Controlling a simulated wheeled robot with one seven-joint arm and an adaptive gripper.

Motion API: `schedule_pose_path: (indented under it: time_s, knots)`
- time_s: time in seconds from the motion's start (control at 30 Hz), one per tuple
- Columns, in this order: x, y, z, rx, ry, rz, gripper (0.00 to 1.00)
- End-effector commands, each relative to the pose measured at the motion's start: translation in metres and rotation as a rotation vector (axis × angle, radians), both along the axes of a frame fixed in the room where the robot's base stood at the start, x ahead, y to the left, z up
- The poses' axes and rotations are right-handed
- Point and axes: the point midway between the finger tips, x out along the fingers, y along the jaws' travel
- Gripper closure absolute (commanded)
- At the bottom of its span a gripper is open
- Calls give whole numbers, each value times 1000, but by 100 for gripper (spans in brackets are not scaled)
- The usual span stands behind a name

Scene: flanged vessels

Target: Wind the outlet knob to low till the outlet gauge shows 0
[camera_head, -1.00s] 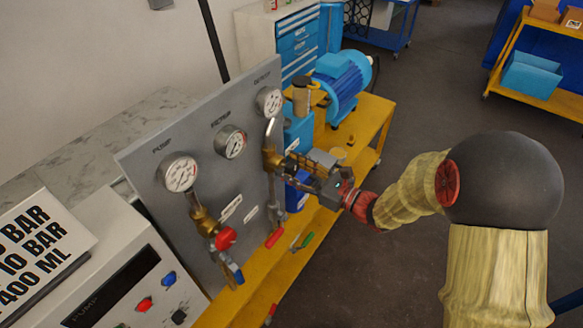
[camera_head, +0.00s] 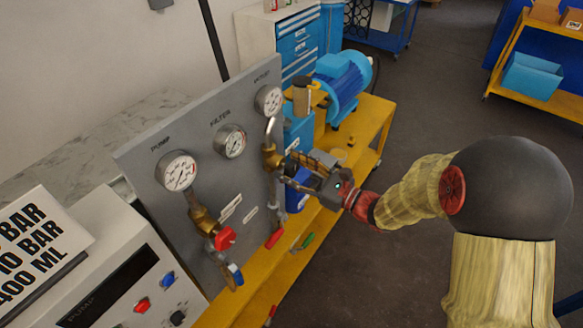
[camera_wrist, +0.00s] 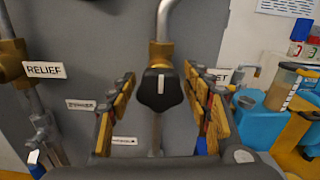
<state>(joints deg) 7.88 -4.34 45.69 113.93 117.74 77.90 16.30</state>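The black outlet knob (camera_wrist: 160,88) has a white pointer line standing upright in the wrist view. It sits on a brass valve (camera_head: 270,157) below a bent metal pipe. My gripper (camera_wrist: 161,84) is open, with one finger on each side of the knob and a visible gap at both sides. In the head view my gripper (camera_head: 298,169) is at the valve and its fingers hide the knob. The outlet gauge (camera_head: 269,100) is the rightmost dial on the grey panel; its needle is too small to read.
The pump gauge (camera_head: 177,171) and filter gauge (camera_head: 230,141) are further left on the panel. A red knob (camera_head: 224,239) is below the pump gauge. Red and green lever handles lie below the panel. A blue motor (camera_head: 341,82) stands behind.

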Motion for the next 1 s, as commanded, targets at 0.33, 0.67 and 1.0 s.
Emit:
schedule_pose_path:
  time_s: [0.33,0.67,1.0]
  knots:
    - [0,0,0,1,1,0,41]
    - [-15,-21,0,0,1,-5,41]
    - [-53,-71,0,1,0,-5,41]
